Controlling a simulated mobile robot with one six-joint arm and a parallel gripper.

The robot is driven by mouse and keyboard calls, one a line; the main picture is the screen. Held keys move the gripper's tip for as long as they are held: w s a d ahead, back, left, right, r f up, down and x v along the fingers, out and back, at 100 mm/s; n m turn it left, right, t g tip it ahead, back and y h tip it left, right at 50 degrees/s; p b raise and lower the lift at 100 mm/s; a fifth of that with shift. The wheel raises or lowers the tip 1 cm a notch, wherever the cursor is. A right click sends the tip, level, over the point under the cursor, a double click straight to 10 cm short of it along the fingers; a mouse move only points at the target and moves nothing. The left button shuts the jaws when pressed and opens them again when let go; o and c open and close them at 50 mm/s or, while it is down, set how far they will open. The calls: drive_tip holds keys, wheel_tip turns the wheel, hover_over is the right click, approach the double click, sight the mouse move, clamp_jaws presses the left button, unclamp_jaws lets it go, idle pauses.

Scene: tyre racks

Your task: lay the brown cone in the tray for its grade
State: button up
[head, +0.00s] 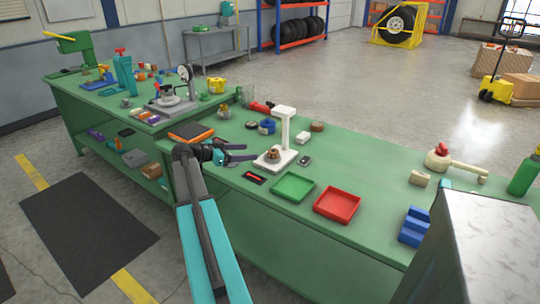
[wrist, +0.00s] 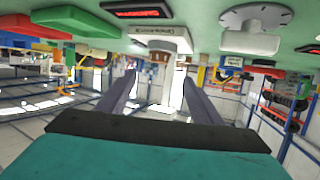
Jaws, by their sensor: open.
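The brown cone (head: 273,154) sits on the white base of a white stand (head: 284,122), under its overhanging head. My gripper (head: 251,153) is open, with its two dark fingers pointing right toward the cone from the left. It looks empty and apart from the cone. A green tray (head: 293,187) and a red tray (head: 337,204) lie empty to the right of the stand. In the wrist view the bench is upside down, with my spread fingers (wrist: 158,77), the green tray (wrist: 78,22) and the red tray (wrist: 30,28).
A dark plate with red lettering (head: 255,178) lies in front of the stand; I cannot read it for sure. A small dark device (head: 305,160) lies right of the stand. Blue blocks (head: 414,227) stand farther right. The green bench (head: 365,170) is clear behind the red tray.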

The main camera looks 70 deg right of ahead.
sight(272, 151)
drive_tip(key=shift+p+x, duration=0.7)
drive_tip(key=shift+x, duration=3.6)
drive_tip(key=shift+p+x, duration=0.7)
drive_tip(key=shift+x, duration=1.15)
drive_tip(key=shift+s+d+f, duration=0.15)
drive_tip(key=shift+s+d, duration=0.35)
